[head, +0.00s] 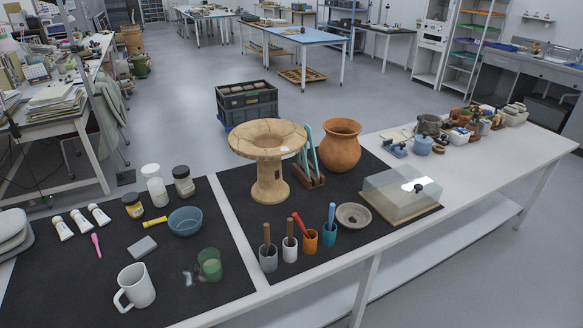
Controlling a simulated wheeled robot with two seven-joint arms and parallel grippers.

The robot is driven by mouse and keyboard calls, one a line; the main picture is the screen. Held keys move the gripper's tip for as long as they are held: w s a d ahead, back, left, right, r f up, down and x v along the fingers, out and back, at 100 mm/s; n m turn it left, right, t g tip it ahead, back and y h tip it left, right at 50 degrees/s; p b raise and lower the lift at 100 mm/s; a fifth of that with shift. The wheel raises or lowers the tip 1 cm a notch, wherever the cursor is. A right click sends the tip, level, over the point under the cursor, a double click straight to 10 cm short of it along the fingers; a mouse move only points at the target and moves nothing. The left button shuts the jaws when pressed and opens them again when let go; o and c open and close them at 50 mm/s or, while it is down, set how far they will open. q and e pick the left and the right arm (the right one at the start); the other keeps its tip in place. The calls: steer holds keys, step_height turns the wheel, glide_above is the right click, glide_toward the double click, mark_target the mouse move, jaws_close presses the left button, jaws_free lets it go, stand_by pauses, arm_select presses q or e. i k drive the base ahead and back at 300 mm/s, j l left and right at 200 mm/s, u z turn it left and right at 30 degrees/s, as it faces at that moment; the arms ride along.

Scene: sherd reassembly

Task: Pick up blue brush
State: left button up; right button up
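A blue brush (332,212) stands upright in a teal cup (329,238) near the front edge of the right black mat. Its blue handle sticks up above the rim, and its lower end is hidden inside the cup. The cup is at the right end of a row of small cups. Neither of my grippers is in the head view.
An orange cup (310,241) with a tilted red handle stands left of the teal cup. Left of it are a white cup (290,250) and a grey cup (268,259). A shallow dish (353,216), pedestal vessel (269,150) and clear-covered box (402,190) are nearby.

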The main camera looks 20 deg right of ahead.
mark_target(333, 205)
steer(key=i+l+z, duration=0.2)
steer(key=z, duration=0.2)
steer(key=i+l+z, duration=0.35)
steer(key=k+j+u, duration=0.1)
steer(key=u, duration=1.1)
steer(key=z, duration=1.2)
steer(key=i+l+u, duration=0.15)
steer(key=l, duration=0.15)
steer(key=i+l+u, duration=0.2)
steer(key=l, duration=0.15)
steer(key=l+u, duration=0.15)
steer(key=l, duration=0.2)
steer(key=i+l+u, duration=0.15)
steer(key=l, duration=0.2)
